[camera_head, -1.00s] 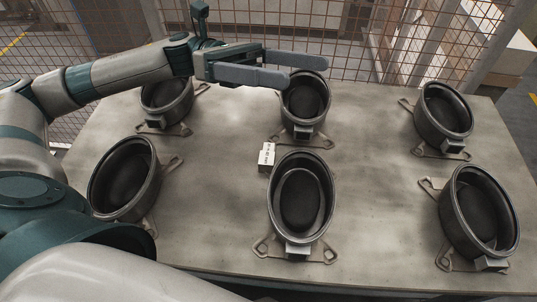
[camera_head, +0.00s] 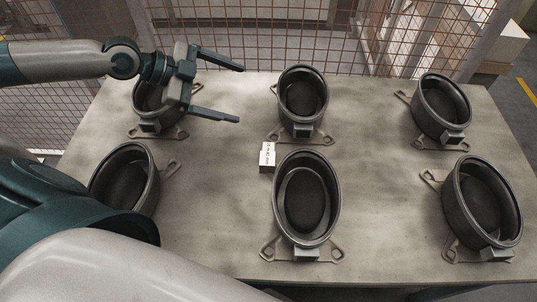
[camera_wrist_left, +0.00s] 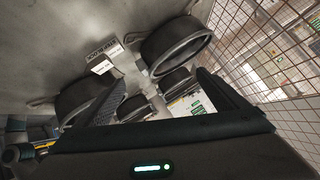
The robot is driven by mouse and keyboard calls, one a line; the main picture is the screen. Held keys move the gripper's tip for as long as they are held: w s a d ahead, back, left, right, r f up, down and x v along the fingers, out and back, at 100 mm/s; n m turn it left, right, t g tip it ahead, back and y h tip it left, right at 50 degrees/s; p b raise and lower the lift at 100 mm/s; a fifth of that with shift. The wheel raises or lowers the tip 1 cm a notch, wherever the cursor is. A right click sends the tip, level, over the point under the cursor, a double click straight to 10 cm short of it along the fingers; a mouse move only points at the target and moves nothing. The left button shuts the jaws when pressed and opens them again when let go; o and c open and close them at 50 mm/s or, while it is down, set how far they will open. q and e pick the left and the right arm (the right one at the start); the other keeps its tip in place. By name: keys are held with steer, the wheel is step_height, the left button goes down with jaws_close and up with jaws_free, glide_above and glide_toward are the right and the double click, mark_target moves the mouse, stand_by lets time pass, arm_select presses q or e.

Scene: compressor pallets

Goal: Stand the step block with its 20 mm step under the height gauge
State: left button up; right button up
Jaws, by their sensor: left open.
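My left gripper (camera_head: 240,94) is open and empty, above the back left part of the table. Its fingers point right, to the left of the back middle housing, and it is apart from the block. I cannot make out a height gauge in either view. My right gripper is not in view.
Several round dark compressor housings on bracket feet stand in two rows on the grey table (camera_head: 385,195), including the front middle one (camera_head: 306,245) close to the block. A wire mesh fence (camera_head: 250,40) runs behind the table. Bare table lies between the columns.

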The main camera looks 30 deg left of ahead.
mark_target(268, 155)
arm_select(q)
steer(key=s+f+n+g, duration=0.2)
steer(key=s+g, duration=0.1)
steer(key=s, duration=0.3)
steer(key=shift+s+f+n+g, duration=0.25)
steer(key=shift+s+n+g, duration=0.05)
steer(key=shift+n+g, duration=0.1)
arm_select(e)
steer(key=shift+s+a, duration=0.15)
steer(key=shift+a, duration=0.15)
arm_select(q)
steer(key=shift+f, duration=0.1)
